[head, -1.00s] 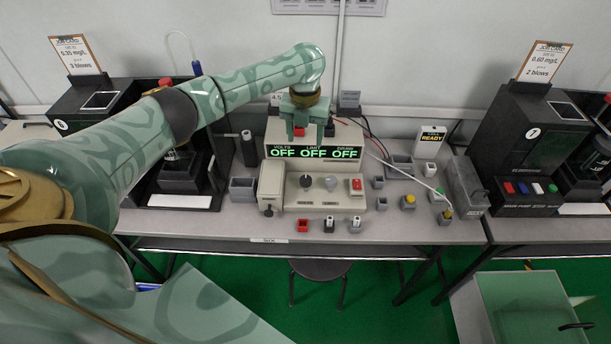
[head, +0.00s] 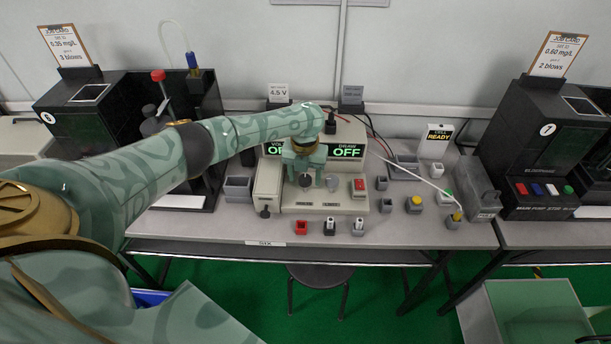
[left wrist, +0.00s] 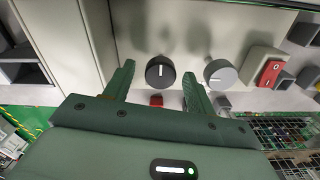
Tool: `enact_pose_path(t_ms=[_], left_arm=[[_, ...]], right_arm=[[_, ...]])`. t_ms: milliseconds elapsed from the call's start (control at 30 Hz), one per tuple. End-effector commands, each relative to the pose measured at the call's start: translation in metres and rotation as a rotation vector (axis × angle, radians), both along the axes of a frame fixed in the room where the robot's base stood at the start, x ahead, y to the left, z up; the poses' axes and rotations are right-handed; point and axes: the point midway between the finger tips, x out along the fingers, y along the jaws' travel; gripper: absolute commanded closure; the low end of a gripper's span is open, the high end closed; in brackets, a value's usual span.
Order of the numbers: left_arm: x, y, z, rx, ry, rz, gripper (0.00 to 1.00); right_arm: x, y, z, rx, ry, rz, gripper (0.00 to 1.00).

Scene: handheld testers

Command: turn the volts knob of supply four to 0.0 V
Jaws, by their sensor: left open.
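The bench supply (head: 345,196) is a cream box whose green display (head: 346,151) reads OFF where it shows; my left arm hides its middle. The edge sign (head: 265,244) below it appears to read SIX. The black volts knob (head: 305,181) is on its sloped front and also shows in the left wrist view (left wrist: 160,72). My left gripper (head: 305,177) is open above the knob, with its fingers (left wrist: 158,80) on either side and visible gaps to it. The grey knob (head: 332,183) is just right of the gripper, beside the right finger in the wrist view.
A red rocker switch (head: 359,184) is right of the knobs. A 4.5 V card (head: 278,92) stands behind.

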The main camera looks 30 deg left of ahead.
Motion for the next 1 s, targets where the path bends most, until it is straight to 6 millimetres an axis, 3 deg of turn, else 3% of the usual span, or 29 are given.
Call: enact_pose_path(t_ms=[133,167,300,667,1000], left_arm=[[0.000,0.000,0.000,0.000,0.000,0.000,0.44],[0.000,0.000,0.001,0.000,0.000,0.000,0.50],[0.000,0.000,0.001,-0.001,0.000,0.000,0.89],[0.000,-0.001,0.002,-0.001,-0.001,0.035,0.89],[0.000,-0.001,0.003,-0.002,-0.002,0.252,0.89]], right_arm=[[0.000,0.000,0.000,0.000,0.000,0.000,0.64],[0.000,0.000,0.000,0.000,0.000,0.000,0.64],[0.000,0.000,0.000,0.000,-0.001,0.000,0.64],[0.001,0.000,0.003,0.001,-0.002,0.000,0.64],[0.003,0.000,0.014,0.001,-0.009,0.000,0.64]])
